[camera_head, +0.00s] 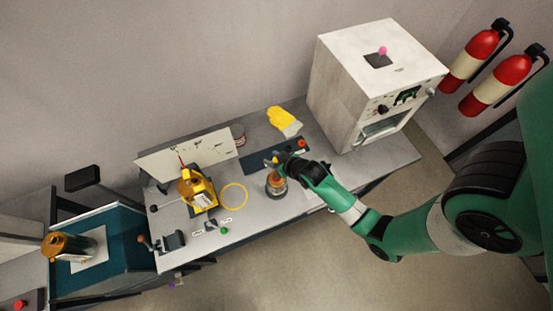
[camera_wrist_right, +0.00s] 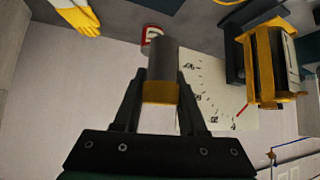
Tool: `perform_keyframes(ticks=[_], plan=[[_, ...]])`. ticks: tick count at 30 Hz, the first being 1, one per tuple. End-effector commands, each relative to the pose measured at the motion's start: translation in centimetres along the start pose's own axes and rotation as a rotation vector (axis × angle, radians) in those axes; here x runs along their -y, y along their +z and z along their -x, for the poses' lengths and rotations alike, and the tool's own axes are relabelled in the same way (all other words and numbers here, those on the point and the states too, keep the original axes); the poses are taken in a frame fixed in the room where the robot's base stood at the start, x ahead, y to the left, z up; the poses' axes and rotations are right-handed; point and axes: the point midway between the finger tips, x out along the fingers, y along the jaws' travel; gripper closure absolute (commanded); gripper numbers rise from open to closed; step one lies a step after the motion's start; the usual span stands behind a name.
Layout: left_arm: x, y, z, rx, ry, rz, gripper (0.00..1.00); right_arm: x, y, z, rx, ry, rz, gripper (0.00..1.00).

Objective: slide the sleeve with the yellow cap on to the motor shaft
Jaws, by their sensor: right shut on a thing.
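The sleeve is a grey cylinder (camera_wrist_right: 163,62) with a yellow cap (camera_wrist_right: 161,93), seen in the right wrist view. My right gripper (camera_wrist_right: 160,100) is shut on it around the yellow cap, and the grey part extends beyond the fingertips. In the head view my right gripper (camera_head: 276,161) is over the right part of the bench. An amber and grey round object (camera_head: 275,184) shows just below it; I cannot tell whether this is the sleeve. A yellow-framed unit (camera_head: 197,190), possibly the motor, stands to the left, apart from the gripper; its shaft is not clear. My left gripper is not in view.
A white board (camera_head: 158,157) stands behind the yellow unit. Yellow gloves (camera_head: 284,121) and a red-white can (camera_head: 238,134) lie towards the back. A yellow ring (camera_head: 235,197) lies mid-bench. A large white box machine (camera_head: 340,85) blocks the right end.

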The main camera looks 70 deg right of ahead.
Motion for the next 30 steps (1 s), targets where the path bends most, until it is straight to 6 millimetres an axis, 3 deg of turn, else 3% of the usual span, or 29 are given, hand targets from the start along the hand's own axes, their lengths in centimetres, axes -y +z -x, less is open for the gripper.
perform_keyframes(ticks=[10,24,30], plan=[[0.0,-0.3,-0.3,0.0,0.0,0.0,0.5,0.0,-0.1,0.1,-0.001,0.001,-0.001,1.0],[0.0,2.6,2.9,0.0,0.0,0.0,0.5,0.0,3.6,-3.3,-0.001,0.001,-0.001,1.0],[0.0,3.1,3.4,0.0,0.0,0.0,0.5,0.0,4.3,-4.0,-0.001,0.001,-0.001,1.0]])
